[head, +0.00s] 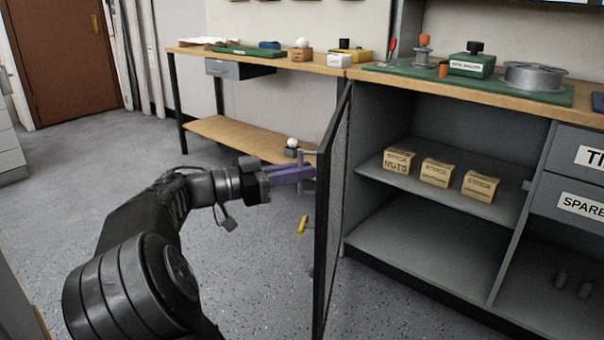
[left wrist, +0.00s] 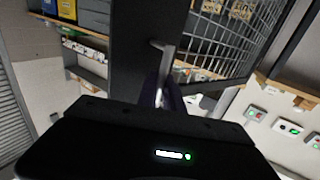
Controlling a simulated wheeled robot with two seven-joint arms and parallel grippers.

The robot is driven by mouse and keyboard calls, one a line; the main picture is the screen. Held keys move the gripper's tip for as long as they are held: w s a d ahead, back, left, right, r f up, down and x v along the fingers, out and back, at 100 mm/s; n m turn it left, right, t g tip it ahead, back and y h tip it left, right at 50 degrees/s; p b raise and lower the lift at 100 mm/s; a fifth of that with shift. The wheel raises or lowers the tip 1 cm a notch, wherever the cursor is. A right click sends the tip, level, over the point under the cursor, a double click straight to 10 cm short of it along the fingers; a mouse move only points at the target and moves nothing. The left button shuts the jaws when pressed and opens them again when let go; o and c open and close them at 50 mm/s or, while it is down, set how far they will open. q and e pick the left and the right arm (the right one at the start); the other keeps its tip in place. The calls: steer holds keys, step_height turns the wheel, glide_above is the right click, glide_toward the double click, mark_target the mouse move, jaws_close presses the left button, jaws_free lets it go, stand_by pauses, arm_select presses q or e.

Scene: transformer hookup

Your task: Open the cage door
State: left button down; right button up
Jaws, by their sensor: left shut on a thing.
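The cage door (head: 333,200) is a dark mesh panel in a black frame. In the head view it stands swung out from the grey cabinet, seen nearly edge-on. My left gripper (head: 308,172) reaches the door's left face with its purple fingers shut on the door handle. The metal handle (left wrist: 165,62) also shows in the left wrist view, just ahead of the fingers (left wrist: 166,98), which the gripper body partly hides. The exact contact is hard to see. My right gripper is not in view.
The cabinet's open bay has shelves, with three small cartons (head: 436,172) on the upper one. Labelled drawers (head: 582,200) stand right of it. A workbench (head: 250,57) with a lower shelf is behind the door. A small yellow item (head: 302,225) shows left of the door. Floor to the left is clear.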

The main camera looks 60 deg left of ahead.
arm_select(q)
steer(key=shift+a+r, duration=0.1)
steer(key=shift+r, duration=0.1)
steer(key=c, duration=1.5)
jaws_free()
steer(key=shift+w+f, duration=0.1)
